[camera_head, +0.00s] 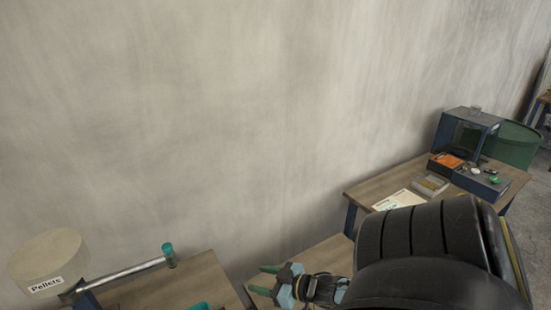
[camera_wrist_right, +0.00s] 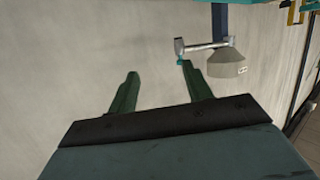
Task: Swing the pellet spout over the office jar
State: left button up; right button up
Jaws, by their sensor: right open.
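The pellet spout (camera_head: 125,273) is a grey tube with a teal end cap (camera_head: 168,254). It reaches right from beside the beige hopper labelled "Pellets" (camera_head: 45,255), at the lower left. My right gripper (camera_head: 261,280) is open and empty, to the right of the cap and apart from it. In the right wrist view the spout (camera_wrist_right: 205,45) and hopper (camera_wrist_right: 228,62) appear beyond the green fingers (camera_wrist_right: 159,70). The cap appears near the right-hand fingertip there, but I cannot tell the distance. I cannot make out the office jar. My left gripper is out of view.
A wooden table (camera_head: 190,283) lies under the spout, with a teal object (camera_head: 200,306) cut off at the bottom edge. Another table (camera_head: 375,185) at the right holds a dark blue box (camera_head: 466,130) and small trays. A bare wall stands behind.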

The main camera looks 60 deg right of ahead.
jog(key=shift+g+h, duration=0.4)
jog(key=shift+g, duration=0.3)
jog(key=f, duration=0.1)
jog(key=s+d+f, duration=0.1)
jog(key=f, duration=0.2)
jog(key=shift+s+d+f, duration=0.1)
jog(key=shift+s+d, duration=0.1)
jog(key=shift+s, duration=0.15)
